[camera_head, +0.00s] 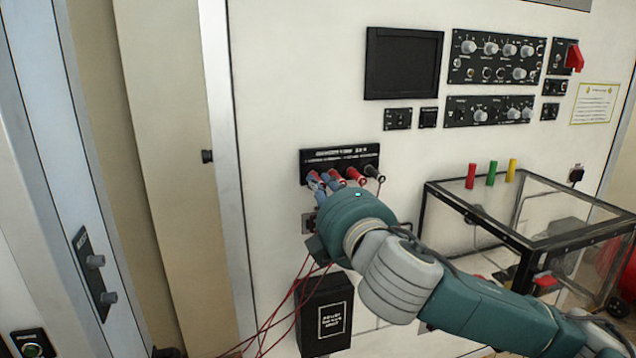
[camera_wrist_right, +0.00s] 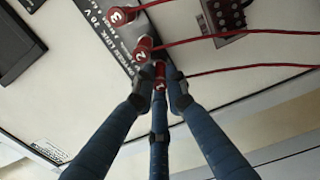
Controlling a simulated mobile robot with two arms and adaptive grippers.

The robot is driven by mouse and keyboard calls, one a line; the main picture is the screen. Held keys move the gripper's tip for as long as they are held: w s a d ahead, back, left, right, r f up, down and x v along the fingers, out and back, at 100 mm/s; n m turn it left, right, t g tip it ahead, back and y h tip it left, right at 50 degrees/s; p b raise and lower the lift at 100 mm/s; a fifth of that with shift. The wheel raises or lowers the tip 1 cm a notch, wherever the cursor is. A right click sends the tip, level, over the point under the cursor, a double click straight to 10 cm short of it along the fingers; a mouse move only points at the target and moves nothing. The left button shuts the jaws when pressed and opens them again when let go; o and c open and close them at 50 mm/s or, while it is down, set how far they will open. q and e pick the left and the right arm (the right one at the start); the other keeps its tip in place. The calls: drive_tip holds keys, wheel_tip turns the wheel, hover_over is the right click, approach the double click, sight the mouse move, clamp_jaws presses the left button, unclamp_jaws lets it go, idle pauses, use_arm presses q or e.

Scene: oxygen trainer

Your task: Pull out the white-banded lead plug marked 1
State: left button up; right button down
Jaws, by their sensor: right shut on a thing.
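The lead plugs sit in a row on a small black socket strip (camera_head: 340,155) on the white panel. In the right wrist view, the red plug marked 1 (camera_wrist_right: 160,84) is between my right gripper's (camera_wrist_right: 161,75) blue fingers, which are shut on it. A white band on it is hard to make out. Plug 2 (camera_wrist_right: 143,46) stands close beside the fingertips, and plug 3 (camera_wrist_right: 122,16) is farther up. In the head view my right gripper (camera_head: 319,183) is at the left end of the row and partly hides the plugs there. My left gripper is not in view.
Thin red leads (camera_head: 290,300) hang below the strip, past a black box (camera_head: 325,315). A black-framed clear case (camera_head: 520,238) stands at the right, near my right arm. A dark screen (camera_head: 403,63) and knob panels (camera_head: 497,57) are above.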

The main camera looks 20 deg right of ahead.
drive_tip(key=shift+s, duration=0.1)
drive_tip(key=shift+s+d, duration=0.1)
drive_tip(key=shift+s, duration=2.3)
